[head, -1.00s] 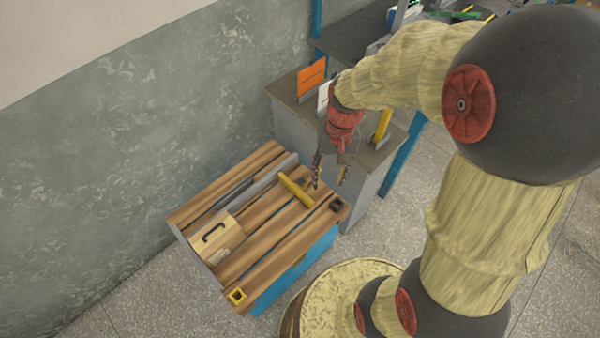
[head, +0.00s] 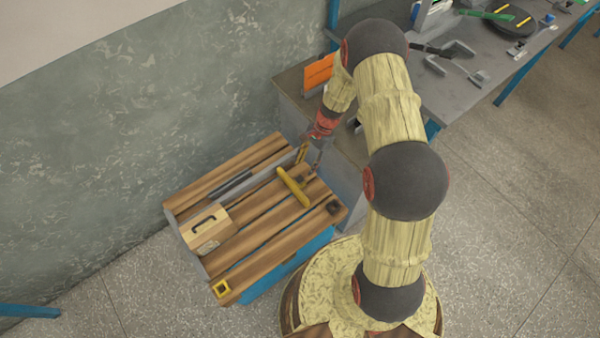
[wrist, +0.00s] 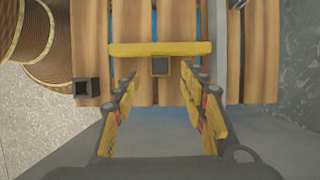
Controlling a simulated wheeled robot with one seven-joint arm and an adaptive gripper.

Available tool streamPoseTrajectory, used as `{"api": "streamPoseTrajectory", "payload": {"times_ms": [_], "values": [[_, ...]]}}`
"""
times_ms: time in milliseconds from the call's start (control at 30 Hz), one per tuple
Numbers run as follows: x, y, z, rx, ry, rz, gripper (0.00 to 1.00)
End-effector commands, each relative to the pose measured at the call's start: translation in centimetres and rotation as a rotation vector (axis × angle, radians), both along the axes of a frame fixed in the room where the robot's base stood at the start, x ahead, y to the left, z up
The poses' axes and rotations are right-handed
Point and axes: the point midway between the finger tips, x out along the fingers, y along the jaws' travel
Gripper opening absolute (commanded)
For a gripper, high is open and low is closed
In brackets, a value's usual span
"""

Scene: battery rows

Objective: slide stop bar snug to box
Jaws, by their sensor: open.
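The yellow stop bar (head: 293,187) lies across the wooden slats, well to the right of the box, with clear slats between them. In the wrist view the bar (wrist: 160,49) runs crosswise at the top, with a small grey-faced block (wrist: 160,67) at its middle on the near side. The light wooden box (head: 208,229) with a black handle sits at the left end of the slats. My gripper (head: 308,154) is open over the far right edge of the slats. In the wrist view its yellow-padded fingers (wrist: 160,80) point toward the bar, the block between their lines; contact cannot be told.
A grey rail (head: 262,176) runs along the slats. A grey cabinet with an orange card (head: 318,73) stands behind on the right; the wall is at the left.

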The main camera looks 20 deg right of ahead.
Motion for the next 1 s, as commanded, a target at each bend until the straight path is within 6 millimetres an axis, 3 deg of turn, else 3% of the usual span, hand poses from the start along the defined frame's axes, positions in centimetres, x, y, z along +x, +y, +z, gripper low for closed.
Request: {"api": "streamPoseTrajectory", "payload": {"times_ms": [267,700,1000], "values": [[-0.1,0.4,-1.1,-0.005,0.007,-0.020,0.42],[-0.8,2.6,-6.8,-0.004,0.007,-0.018,0.42],[-0.9,2.8,-7.1,-0.005,0.006,-0.018,0.42]]}}
